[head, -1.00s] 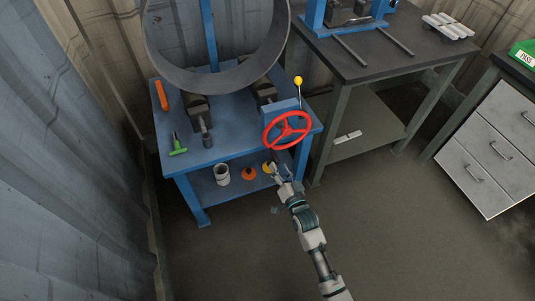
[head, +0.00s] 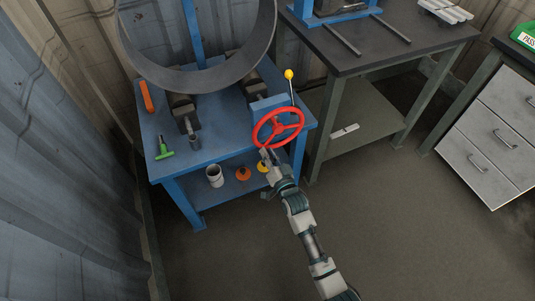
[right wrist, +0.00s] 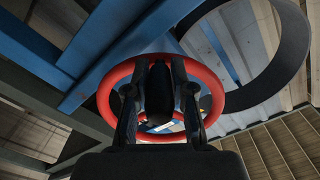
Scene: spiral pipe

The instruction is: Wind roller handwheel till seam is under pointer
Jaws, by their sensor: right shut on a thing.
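The red handwheel (head: 278,127) is on the front right of the blue roller stand (head: 222,158). My right gripper (head: 268,154) is at the wheel's lower rim, shut on it. In the right wrist view the handwheel (right wrist: 115,88) fills the middle, with my right gripper's fingers (right wrist: 160,105) across its near rim. The large dark pipe ring (head: 192,85) rests on the rollers (head: 184,110). A yellow-tipped lever (head: 289,75) stands behind the wheel. I cannot make out the seam or identify the pointer. My left gripper is not in view.
A green-handled tool (head: 164,150) and an orange bar (head: 147,97) lie on the stand. A white cup (head: 214,176) and orange and yellow pieces (head: 243,173) are on its lower shelf. A dark workbench (head: 385,50) stands close at the right. The floor in front is clear.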

